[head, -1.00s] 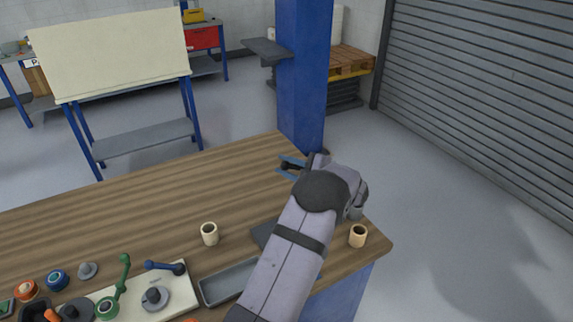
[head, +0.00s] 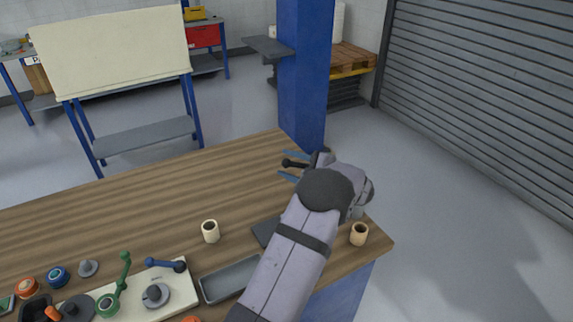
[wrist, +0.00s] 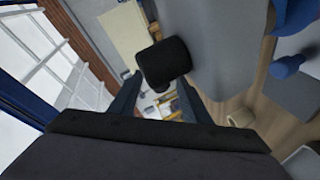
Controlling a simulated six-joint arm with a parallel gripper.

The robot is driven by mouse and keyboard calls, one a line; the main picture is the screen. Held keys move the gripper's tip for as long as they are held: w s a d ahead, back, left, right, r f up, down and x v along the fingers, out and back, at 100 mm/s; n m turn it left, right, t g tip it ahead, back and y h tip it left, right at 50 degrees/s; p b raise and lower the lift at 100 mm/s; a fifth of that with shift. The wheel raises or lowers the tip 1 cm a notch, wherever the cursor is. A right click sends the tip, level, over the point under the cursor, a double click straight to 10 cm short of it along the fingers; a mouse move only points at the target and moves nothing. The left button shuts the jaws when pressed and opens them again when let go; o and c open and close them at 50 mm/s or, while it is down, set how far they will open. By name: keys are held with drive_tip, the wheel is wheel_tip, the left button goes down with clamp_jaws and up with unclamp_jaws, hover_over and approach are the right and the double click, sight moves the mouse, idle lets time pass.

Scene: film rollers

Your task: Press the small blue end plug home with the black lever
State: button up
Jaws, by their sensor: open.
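My gripper (head: 293,165) is at the far right end of the wooden bench, its blue fingers spread apart. A black knob on a short stem, which looks like the black lever (head: 288,163), is between the fingers; in the wrist view its thick end (wrist: 163,62) shows ahead of the gap. I cannot tell whether a finger touches it, or what its stem is fixed to. A blue rounded piece (wrist: 287,66) shows at the right of the wrist view; I cannot tell whether it is the small blue end plug.
A blue column (head: 302,80) rises just behind the gripper. A cream cup (head: 211,231) and a tan cup (head: 359,234) stand on the bench. A grey tray (head: 230,279) and a pale panel with green (head: 122,280) and blue (head: 165,265) levers are at the front.

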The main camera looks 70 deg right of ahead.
sight(290, 165)
drive_tip(key=shift+b+v, duration=0.9)
drive_tip(key=shift+v, duration=2.25)
drive_tip(key=shift+c, duration=0.3)
